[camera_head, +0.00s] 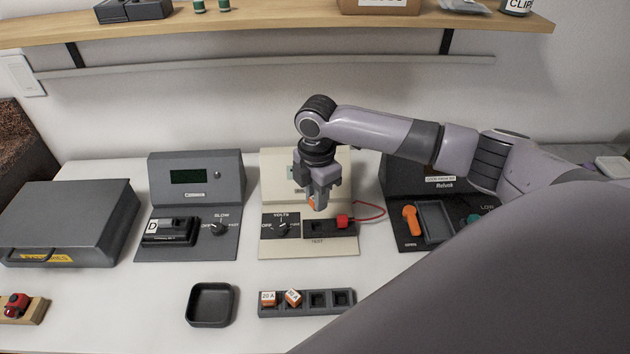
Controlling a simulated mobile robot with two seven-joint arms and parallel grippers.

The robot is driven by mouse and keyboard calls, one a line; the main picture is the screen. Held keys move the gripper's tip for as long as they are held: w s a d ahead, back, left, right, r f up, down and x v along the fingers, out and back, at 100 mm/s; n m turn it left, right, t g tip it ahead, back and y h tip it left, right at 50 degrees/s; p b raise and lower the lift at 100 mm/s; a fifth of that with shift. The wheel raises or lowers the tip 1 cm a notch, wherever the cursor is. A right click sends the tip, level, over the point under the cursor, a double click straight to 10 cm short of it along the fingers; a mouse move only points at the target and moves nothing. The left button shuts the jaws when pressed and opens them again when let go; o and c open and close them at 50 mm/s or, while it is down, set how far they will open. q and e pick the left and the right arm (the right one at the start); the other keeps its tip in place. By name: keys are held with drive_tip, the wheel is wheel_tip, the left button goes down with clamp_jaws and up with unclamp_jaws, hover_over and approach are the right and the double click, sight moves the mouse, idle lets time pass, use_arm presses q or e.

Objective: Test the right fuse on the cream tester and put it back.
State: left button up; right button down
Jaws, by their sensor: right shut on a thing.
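The cream tester (267,238) stands at the middle of the table, with a VOLTS dial (282,228) and a dark test socket block (317,228). My right gripper (318,204) points down over the socket block. It is shut on an orange fuse (311,204), mostly hidden by the fingers. I cannot tell whether the fuse touches the socket. A dark fuse rack (328,303) at the front holds two orange fuses in its left slots: one marked 20 A (268,298) and a tilted one (293,297). Its two right slots are empty. My left gripper is out of view.
A red plug (343,221) with a red wire sits at the socket block's right end. A grey device (195,185) stands left, a dark one (432,192) right behind my arm. An empty black tray (210,305) lies in front. A grey case (65,225) is far left.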

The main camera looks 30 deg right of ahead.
drive_tip(key=shift+w+d+f, duration=0.1)
drive_tip(key=shift+w+f, duration=0.05)
drive_tip(key=shift+f, duration=0.1)
wheel_tip(320, 180, down, 4)
drive_tip(key=b, duration=0.5)
drive_tip(key=shift+f, duration=0.6)
drive_tip(key=shift+p, duration=1.2)
idle(0.6)
drive_tip(key=shift+f, duration=0.4)
idle(0.8)
drive_tip(key=shift+f+p, duration=0.1)
drive_tip(key=shift+p, duration=0.4)
drive_tip(key=shift+f, duration=0.55)
idle(0.9)
